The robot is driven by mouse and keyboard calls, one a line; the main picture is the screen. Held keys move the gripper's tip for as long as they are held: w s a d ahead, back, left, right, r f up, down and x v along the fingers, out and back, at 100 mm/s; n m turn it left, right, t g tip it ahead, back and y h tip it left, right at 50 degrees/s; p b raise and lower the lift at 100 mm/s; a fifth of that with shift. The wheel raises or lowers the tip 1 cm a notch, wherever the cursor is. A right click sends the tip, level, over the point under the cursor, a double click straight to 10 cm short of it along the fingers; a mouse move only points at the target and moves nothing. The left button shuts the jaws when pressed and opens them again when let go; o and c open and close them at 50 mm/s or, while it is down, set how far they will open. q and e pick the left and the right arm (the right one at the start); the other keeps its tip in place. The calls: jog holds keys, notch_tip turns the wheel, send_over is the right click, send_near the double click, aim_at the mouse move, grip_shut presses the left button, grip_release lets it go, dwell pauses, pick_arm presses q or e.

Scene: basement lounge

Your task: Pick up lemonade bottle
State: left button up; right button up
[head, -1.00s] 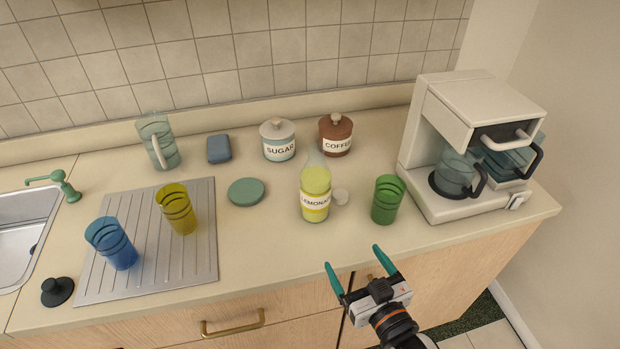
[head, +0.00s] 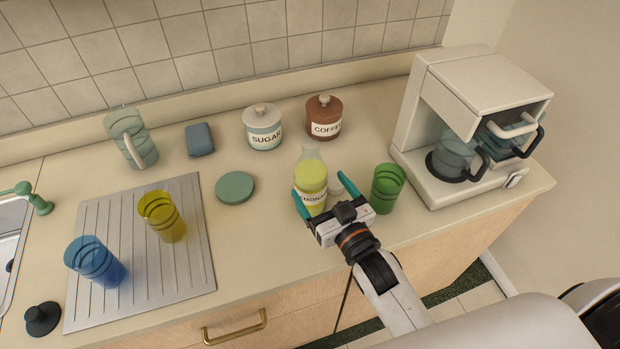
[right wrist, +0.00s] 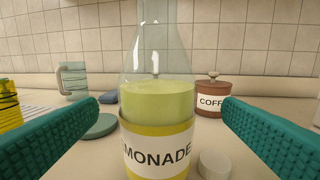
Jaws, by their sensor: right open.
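The lemonade bottle (head: 311,180) stands upright on the counter, a clear glass bottle with pale yellow-green liquid and a yellow-and-white label. It fills the middle of the right wrist view (right wrist: 158,110). My right gripper (head: 322,186) is open, its two teal fingers (right wrist: 160,115) to either side of the bottle in both views. I see gaps between fingers and glass in the right wrist view. The bottle's lower part is partly hidden by the gripper in the head view. My left gripper is not in view.
A green cup (head: 387,188) stands close to the right of the gripper, and a small white cap (right wrist: 214,165) lies beside the bottle. The coffee maker (head: 470,120) is farther right. Sugar (head: 264,128) and coffee (head: 323,118) jars stand behind. A green disc (head: 235,187) lies left.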

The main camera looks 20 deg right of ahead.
jog(key=shift+w+a, duration=0.1)
jog(key=shift+w, duration=0.3)
jog(key=w, duration=0.1)
jog(key=w+p, duration=0.1)
jog(key=w, duration=0.1)
jog(key=w+a, duration=0.1)
jog(key=shift+w+f+p, duration=0.15)
jog(key=shift+f+p, duration=0.1)
jog(key=shift+p, duration=0.15)
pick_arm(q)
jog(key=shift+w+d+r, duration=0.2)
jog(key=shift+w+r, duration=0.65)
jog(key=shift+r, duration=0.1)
pick_arm(e)
jog(key=c, duration=1.4)
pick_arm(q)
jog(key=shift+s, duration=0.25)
pick_arm(e)
jog(key=shift+r, duration=0.1)
jog(key=shift+c, duration=0.3)
